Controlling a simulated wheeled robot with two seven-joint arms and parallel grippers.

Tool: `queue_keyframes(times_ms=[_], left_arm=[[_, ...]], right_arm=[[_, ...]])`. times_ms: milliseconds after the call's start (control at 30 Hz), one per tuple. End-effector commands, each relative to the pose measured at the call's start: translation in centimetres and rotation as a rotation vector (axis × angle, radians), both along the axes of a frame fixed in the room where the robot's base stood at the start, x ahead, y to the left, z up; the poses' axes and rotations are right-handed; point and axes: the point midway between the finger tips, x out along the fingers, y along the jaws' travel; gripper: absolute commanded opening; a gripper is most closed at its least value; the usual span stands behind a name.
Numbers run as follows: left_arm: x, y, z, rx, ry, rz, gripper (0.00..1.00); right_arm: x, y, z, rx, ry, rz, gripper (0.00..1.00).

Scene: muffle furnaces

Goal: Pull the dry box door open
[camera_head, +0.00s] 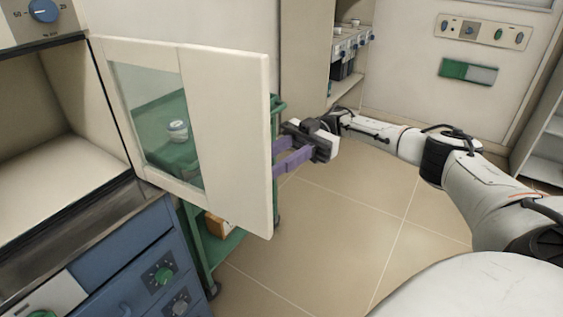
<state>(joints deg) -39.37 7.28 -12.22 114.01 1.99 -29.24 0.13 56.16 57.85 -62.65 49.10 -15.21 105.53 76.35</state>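The dry box door (232,130) is a cream panel with a glass window in its left part. It stands wide open, swung out from the dry box (50,165) at the left, whose empty inside shows. My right gripper (275,160) is at the door's far side, near its free right edge. Its purple fingers reach toward the door, and their tips are partly hidden by the door edge. I cannot tell whether they touch or grip anything there. My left gripper is not in view.
A green cart (200,245) stands behind the door, with a small round jar (178,131) seen through the glass. A blue cabinet (145,270) with knobs is below the dry box. The tiled floor (340,230) right of the door is clear.

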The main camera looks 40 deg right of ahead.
Motion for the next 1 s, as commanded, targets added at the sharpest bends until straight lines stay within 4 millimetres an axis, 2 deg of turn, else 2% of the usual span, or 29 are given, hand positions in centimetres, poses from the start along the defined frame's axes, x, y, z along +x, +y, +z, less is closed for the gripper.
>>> queue_keyframes(times_ms=[100, 300, 900, 1000], left_arm=[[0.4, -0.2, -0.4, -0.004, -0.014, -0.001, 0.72], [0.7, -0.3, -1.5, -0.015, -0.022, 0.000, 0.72], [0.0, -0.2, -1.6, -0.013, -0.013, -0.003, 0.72], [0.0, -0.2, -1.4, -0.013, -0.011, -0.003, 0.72]], right_arm=[[0.1, -1.8, -0.4, -0.001, 0.000, 0.001, 0.30], [0.1, -3.6, -0.4, -0.002, 0.001, 0.006, 0.30], [0.0, -4.0, -0.2, -0.003, 0.005, 0.009, 0.30], [0.0, -4.0, 0.1, -0.003, 0.005, 0.009, 0.14]])
